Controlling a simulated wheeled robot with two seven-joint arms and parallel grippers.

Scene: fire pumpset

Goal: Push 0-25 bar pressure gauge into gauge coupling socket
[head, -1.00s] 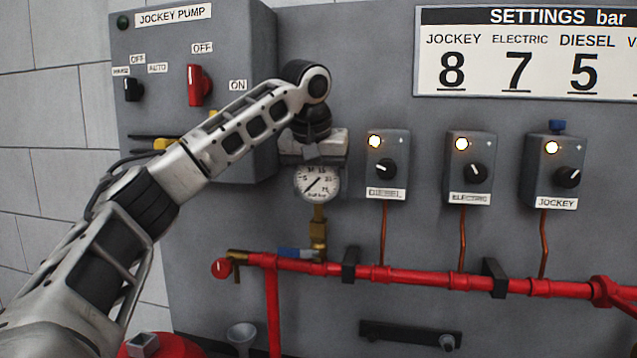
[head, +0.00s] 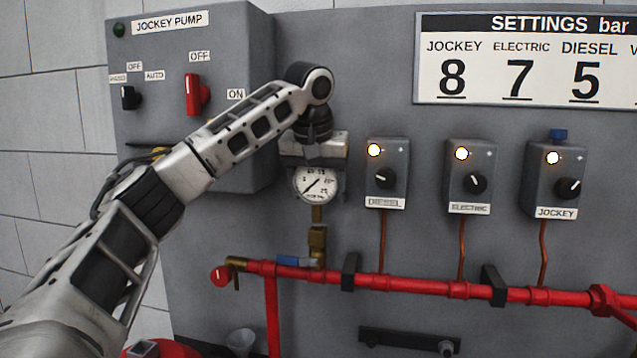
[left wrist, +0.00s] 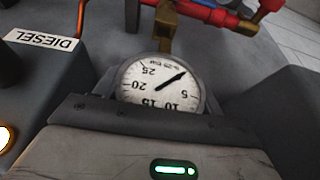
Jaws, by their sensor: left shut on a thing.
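The white-faced pressure gauge (head: 316,184) is upright, its brass stem pointing down. My left gripper (head: 314,160) is shut on it from above, and its fingers are mostly hidden behind the gripper body. The gauge face (left wrist: 160,86) also shows in the left wrist view, upside down, with marks up to 25. The brass gauge coupling socket (head: 317,243) stands on the red pipe, directly below the gauge. The stem's lower end meets the top of the socket in the picture; I cannot tell how deep it sits. My right gripper is not in view.
The red pipe (head: 405,284) runs across below, with a blue-handled valve (head: 294,261) beside the socket. The diesel switch box (head: 387,172) stands close to the right of the gauge. The jockey pump cabinet (head: 150,75) is behind my left arm.

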